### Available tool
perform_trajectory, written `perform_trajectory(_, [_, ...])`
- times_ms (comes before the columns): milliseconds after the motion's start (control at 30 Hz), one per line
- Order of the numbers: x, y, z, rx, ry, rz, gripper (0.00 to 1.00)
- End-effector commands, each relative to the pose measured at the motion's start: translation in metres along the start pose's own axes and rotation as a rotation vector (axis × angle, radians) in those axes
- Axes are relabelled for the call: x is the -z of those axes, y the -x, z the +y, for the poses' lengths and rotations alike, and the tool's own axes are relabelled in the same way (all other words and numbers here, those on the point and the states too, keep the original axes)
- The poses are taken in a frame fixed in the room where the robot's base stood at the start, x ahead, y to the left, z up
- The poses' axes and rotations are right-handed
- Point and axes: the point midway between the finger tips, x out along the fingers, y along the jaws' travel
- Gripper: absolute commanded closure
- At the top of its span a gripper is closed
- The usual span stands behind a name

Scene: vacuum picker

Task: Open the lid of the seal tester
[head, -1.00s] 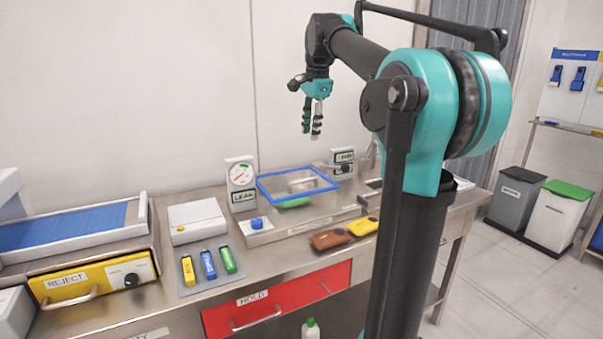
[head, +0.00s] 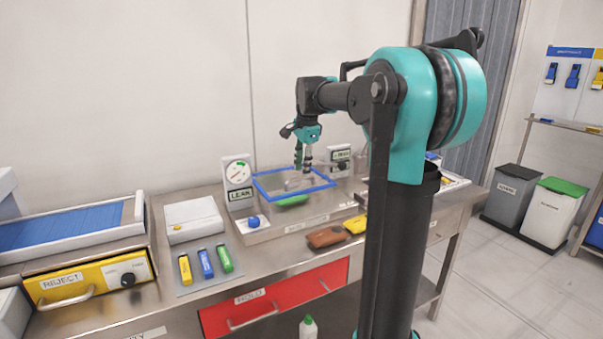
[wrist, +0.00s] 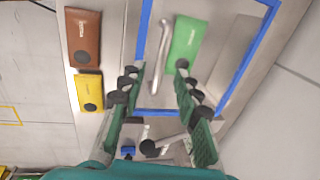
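The seal tester (head: 265,234) is a low steel unit on the bench. Its clear lid has a blue frame (head: 262,190), which also shows in the wrist view (wrist: 240,62). The lid looks closed and flat, with a grey bar handle (head: 298,184) on top; the wrist view shows the handle (wrist: 160,55) running lengthwise. A green pouch (wrist: 187,42) lies under the lid. My gripper (head: 302,168) points down just above the handle. In the wrist view my gripper (wrist: 158,75) is open, fingers either side of the handle's line, nothing held.
A leak gauge (head: 238,172) stands at the tester's back left and another labelled box (head: 339,160) at its back right. A blue knob (head: 254,222) is at the front left. Brown (head: 325,237) and yellow (head: 355,224) pouches lie in front. A white box (head: 194,221) is left.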

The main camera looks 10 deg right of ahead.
Motion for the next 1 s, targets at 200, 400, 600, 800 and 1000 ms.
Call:
perform_trajectory(200, [0.000, -0.020, 0.000, 0.000, 0.000, 0.000, 0.68])
perform_trajectory(400, [0.000, -0.024, 0.000, 0.000, 0.000, 0.000, 0.68])
perform_trajectory(600, [0.000, -0.023, 0.000, 0.000, 0.000, 0.000, 0.75])
perform_trajectory(800, [0.000, -0.023, 0.000, 0.000, 0.000, 0.000, 1.00])
perform_trajectory(1000, [0.000, -0.023, 0.000, 0.000, 0.000, 0.000, 1.00])
